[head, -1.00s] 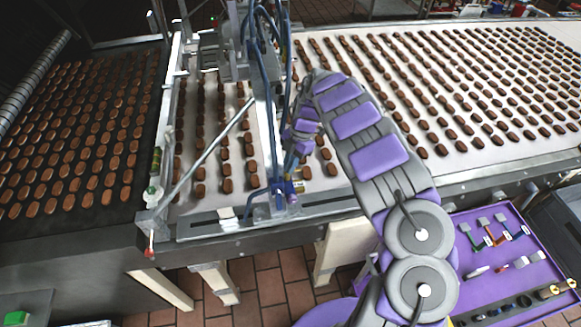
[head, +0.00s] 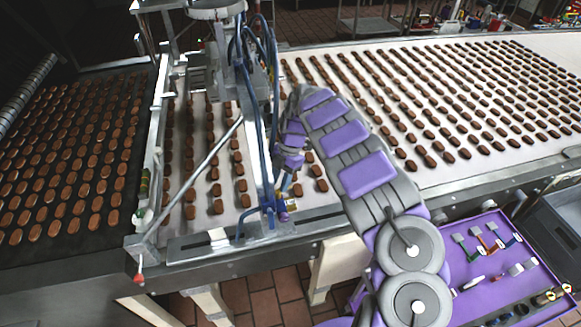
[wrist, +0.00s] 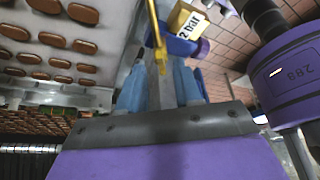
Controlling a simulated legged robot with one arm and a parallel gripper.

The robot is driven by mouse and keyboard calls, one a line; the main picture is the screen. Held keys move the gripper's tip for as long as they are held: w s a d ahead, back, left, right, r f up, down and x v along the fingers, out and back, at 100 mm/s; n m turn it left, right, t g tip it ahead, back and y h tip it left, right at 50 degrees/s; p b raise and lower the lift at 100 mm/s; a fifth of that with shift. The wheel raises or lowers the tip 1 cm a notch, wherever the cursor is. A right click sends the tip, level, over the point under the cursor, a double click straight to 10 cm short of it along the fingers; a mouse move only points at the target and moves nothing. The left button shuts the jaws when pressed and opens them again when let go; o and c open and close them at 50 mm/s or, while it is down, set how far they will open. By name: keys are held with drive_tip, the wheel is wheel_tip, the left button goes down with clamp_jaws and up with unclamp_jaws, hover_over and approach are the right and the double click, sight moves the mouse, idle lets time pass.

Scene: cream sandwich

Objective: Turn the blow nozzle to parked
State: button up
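A thin brass-yellow tube with a narrow tip (wrist: 156,38), which looks like the blow nozzle, hangs at the top centre of the wrist view. A yellow tag reading "2 bar" (wrist: 187,20) and a blue-and-purple fitting (wrist: 180,44) are beside it. My gripper (wrist: 160,72) shows two blue fingers apart, with the tube's tip appearing between their ends; I see no clear contact. In the head view my gripper (head: 285,186) is at the blue-hosed upright by the belt's near edge. The nozzle is too small to make out there.
Chocolate biscuits lie in rows on the white belt (head: 330,118) and the dark belt (head: 20,232). A slanted metal rod (head: 205,172) and blue hoses (head: 272,90) are close to my arm. A purple tool tray (head: 490,290) is at lower right.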

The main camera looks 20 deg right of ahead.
drive_tip(key=w+d+r+p, duration=0.2)
drive_tip(key=w+d+r, duration=0.1)
drive_tip(key=w+d, duration=0.5)
drive_tip(key=shift+d+r, duration=0.35)
drive_tip(key=shift+d, duration=1.15)
drive_tip(key=shift+c, duration=0.5)
